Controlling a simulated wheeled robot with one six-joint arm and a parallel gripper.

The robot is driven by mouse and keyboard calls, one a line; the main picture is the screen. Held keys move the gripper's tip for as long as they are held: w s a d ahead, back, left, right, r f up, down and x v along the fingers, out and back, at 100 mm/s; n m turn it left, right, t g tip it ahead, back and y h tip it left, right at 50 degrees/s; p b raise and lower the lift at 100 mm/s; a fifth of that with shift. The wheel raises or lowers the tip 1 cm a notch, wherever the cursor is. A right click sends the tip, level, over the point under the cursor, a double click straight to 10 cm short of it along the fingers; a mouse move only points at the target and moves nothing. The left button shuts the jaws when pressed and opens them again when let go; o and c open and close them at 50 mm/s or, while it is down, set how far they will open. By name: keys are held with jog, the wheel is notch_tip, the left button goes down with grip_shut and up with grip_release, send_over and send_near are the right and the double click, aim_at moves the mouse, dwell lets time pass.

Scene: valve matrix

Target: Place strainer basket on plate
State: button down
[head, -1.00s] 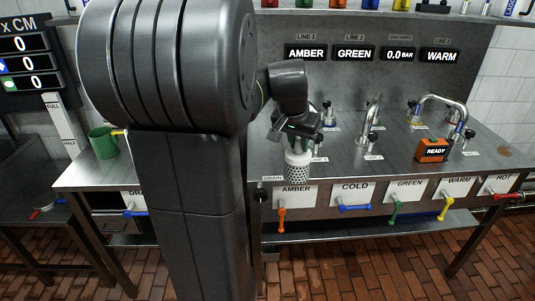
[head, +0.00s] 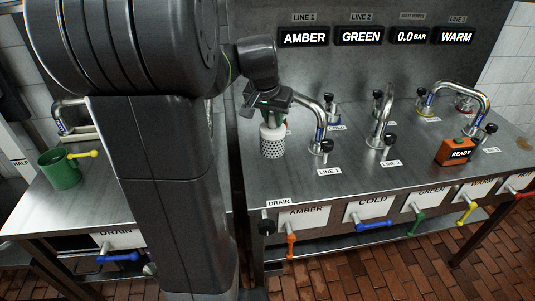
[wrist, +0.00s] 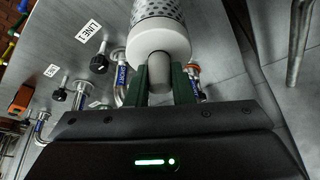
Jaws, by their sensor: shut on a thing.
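The strainer basket (head: 272,141) is a perforated metal cylinder with a white collar. My gripper (head: 267,108) is shut on it from above and holds it over the left part of the right steel counter. Whether its bottom touches the counter is hard to tell. In the wrist view the basket (wrist: 160,25) points away from the jaws, with the green fingers of my gripper (wrist: 160,85) on both sides of its grey stem. I cannot make out a plate in any view; my arm hides part of the counters.
Bent steel pipes with black knobs (head: 388,140) stand right of the basket. An orange READY box (head: 456,151) sits farther right. Coloured valve handles (head: 291,243) line the counter front. Counter between basket and front edge is clear.

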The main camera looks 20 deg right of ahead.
aim_at(272, 141)
notch_tip(272, 141, down, 8)
jog(key=shift+s+f, duration=0.1)
jog(key=shift+f, duration=0.2)
jog(key=c, duration=1.7)
grip_release()
jog(key=shift+f+b, duration=0.1)
jog(key=shift+b, duration=0.2)
jog(key=o, duration=0.4)
jog(key=shift+o, duration=0.2)
jog(key=shift+r+p, duration=0.3)
jog(key=shift+r, duration=0.05)
jog(key=v, duration=1.1)
jog(key=shift+s+r, duration=0.15)
jog(key=shift+r, duration=0.2)
